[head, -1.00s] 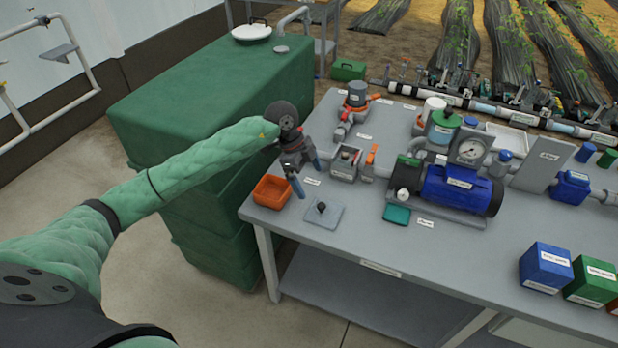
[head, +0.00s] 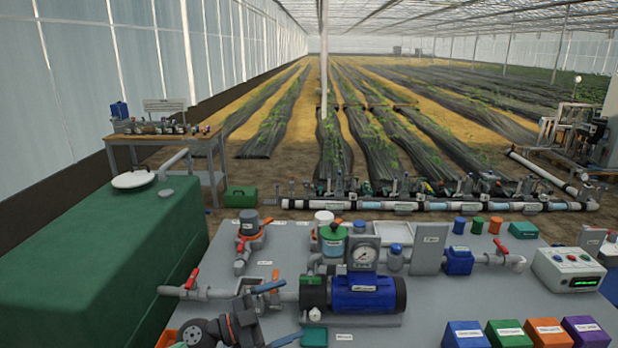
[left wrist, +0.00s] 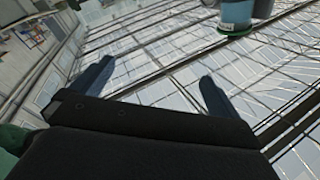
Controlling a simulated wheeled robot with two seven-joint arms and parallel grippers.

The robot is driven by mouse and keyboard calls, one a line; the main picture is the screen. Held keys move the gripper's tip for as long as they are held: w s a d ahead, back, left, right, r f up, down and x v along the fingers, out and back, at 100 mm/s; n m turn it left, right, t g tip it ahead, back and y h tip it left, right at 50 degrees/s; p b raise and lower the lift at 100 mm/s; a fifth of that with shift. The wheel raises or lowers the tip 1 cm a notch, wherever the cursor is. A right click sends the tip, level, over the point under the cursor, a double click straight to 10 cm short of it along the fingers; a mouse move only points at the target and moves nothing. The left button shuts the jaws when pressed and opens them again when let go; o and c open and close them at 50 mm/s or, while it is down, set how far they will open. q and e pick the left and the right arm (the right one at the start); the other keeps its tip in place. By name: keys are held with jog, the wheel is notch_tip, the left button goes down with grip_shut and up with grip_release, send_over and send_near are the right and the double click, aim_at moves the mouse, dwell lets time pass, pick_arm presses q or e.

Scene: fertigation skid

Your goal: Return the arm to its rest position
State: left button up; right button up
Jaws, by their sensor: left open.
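My left gripper (head: 282,314) shows at the bottom of the head view, low over the near left part of the grey bench, with its dark wrist beside it. Its jaws are apart with nothing between them. In the left wrist view its two blue-grey fingers (left wrist: 157,70) stand wide apart, with the glazed roof and walls behind them. Most of my left arm is out of the head view. My right gripper is in neither view.
The grey bench (head: 440,290) carries a blue pump (head: 365,293), a gauge (head: 363,253), valves and pipes close to my left gripper. A green tank (head: 110,260) stands left. Coloured boxes (head: 466,334) line the front right. An orange tray (head: 166,339) is partly hidden.

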pick_arm(q)
jog(key=a+r+n+t+y, duration=0.3)
jog(key=n+t, duration=0.4)
jog(key=t, duration=0.2)
jog(key=s+a+f+n+t+y, duration=0.1)
jog(key=s+a+f+n+y, duration=0.4)
jog(key=a+f+n+y, duration=0.85)
jog(key=s+f+m+g, duration=0.1)
jog(key=s+f+g, duration=0.35)
jog(key=s, duration=0.35)
jog(key=s+d+f+m+g+y, duration=0.1)
jog(key=s+f+g, duration=0.35)
jog(key=s, duration=0.35)
jog(key=s+f+m+g, duration=0.1)
jog(key=s+f+g, duration=0.35)
jog(key=s, duration=0.45)
jog(key=s+d+f+g, duration=0.1)
jog(key=s+f, duration=0.1)
jog(key=f, duration=1.8)
jog(key=s+d+f, duration=0.2)
jog(key=f, duration=1.8)
jog(key=shift+s+d+f+g, duration=0.2)
jog(key=shift+s+d+g, duration=0.05)
jog(key=shift+s+g, duration=0.1)
